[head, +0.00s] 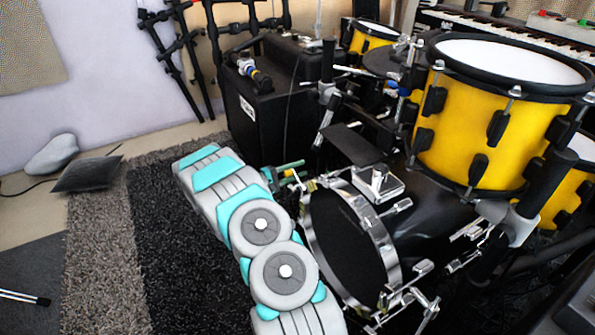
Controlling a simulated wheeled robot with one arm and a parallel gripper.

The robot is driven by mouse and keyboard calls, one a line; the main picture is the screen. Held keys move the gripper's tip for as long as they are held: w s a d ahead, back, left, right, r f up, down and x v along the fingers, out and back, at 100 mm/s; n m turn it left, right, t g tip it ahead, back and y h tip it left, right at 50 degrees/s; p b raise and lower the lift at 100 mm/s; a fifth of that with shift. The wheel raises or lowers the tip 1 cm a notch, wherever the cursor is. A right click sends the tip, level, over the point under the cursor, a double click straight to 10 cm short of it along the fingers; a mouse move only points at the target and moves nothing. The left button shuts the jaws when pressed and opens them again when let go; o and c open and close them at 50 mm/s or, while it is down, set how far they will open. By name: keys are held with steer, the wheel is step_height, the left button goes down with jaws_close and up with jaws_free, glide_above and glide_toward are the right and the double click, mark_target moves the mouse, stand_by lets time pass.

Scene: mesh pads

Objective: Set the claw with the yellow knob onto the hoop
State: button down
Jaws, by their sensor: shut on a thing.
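The bass drum stands at the lower right, its metal hoop (377,232) facing partly toward me. Several chrome claws (396,207) sit around its rim. My gripper (296,172), dark green and small in view, is at the hoop's upper left edge. It is shut on a small metal piece, which looks like the claw (297,184). A yellowish spot (311,186) shows beside it at the rim; I cannot tell whether this is its knob. Whether the claw touches the hoop is also unclear. My forearm hides the area to the left and below.
A black box (262,118) stands behind my gripper, with a small yellow, blue and metal item (254,74) on top. A large yellow drum (478,140) and stands crowd the right. Dark carpet (160,225) lies open at left, with a cushion (87,174) beyond.

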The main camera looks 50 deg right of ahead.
steer(key=c, duration=0.7)
jaws_free()
steer(key=shift+s+r, duration=0.2)
steer(key=shift+r, duration=0.25)
steer(key=shift+o, duration=0.2)
steer(key=shift+f, duration=0.1)
steer(key=shift+w+f, duration=0.1)
steer(key=v, duration=0.8)
